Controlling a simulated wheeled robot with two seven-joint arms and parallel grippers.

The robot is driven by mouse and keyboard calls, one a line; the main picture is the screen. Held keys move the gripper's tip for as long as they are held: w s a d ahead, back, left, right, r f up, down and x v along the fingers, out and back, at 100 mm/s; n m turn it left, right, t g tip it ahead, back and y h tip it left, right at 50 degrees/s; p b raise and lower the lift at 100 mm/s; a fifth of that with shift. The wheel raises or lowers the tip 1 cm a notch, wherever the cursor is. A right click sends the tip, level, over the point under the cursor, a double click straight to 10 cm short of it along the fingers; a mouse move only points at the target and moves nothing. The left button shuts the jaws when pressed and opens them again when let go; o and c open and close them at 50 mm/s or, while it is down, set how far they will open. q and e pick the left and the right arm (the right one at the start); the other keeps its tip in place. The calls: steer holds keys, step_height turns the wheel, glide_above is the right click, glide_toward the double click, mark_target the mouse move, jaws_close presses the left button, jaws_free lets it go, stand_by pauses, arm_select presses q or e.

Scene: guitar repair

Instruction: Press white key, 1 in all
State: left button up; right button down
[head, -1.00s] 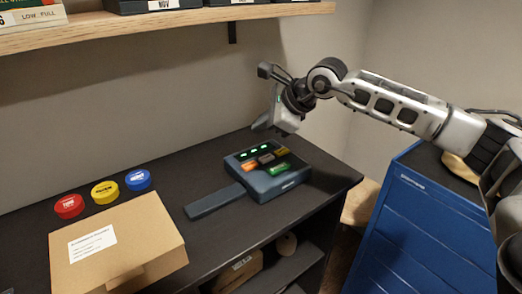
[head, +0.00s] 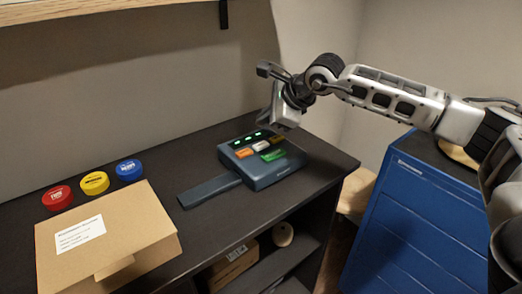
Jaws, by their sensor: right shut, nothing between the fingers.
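A dark blue-grey device (head: 284,176) lies on the black bench top. Its face carries a white key (head: 261,146) in the middle, an orange key (head: 244,153) to its left, a dark yellow key (head: 277,139) to its right and a green key (head: 273,155) in front. Several small green lights glow along its back edge. My right gripper (head: 268,119) is shut and empty. It hangs pointing down above the back part of the device, apart from the white key in the picture; its fingertips are small and dark. My left gripper is out of view.
A flat dark bar (head: 208,191) extends left from the device. A cardboard box (head: 145,235) stands front left, with red (head: 56,198), yellow (head: 94,183) and blue (head: 129,170) round tins behind it. A wooden shelf (head: 120,25) hangs above. A blue cabinet (head: 405,230) stands at right.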

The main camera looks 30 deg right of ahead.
mark_target(261, 145)
step_height(261, 145, down, 4)
steer(key=shift+r+b, duration=0.25)
steer(key=shift+b, duration=0.9)
steer(key=shift+f, duration=0.25)
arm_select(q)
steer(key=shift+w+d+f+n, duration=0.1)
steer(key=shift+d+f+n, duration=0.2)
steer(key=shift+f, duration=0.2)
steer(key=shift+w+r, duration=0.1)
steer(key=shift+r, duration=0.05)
arm_select(e)
steer(key=shift+f+b, duration=0.1)
steer(key=shift+b, duration=0.2)
steer(key=shift+f+b, duration=0.35)
steer(key=shift+b, duration=0.15)
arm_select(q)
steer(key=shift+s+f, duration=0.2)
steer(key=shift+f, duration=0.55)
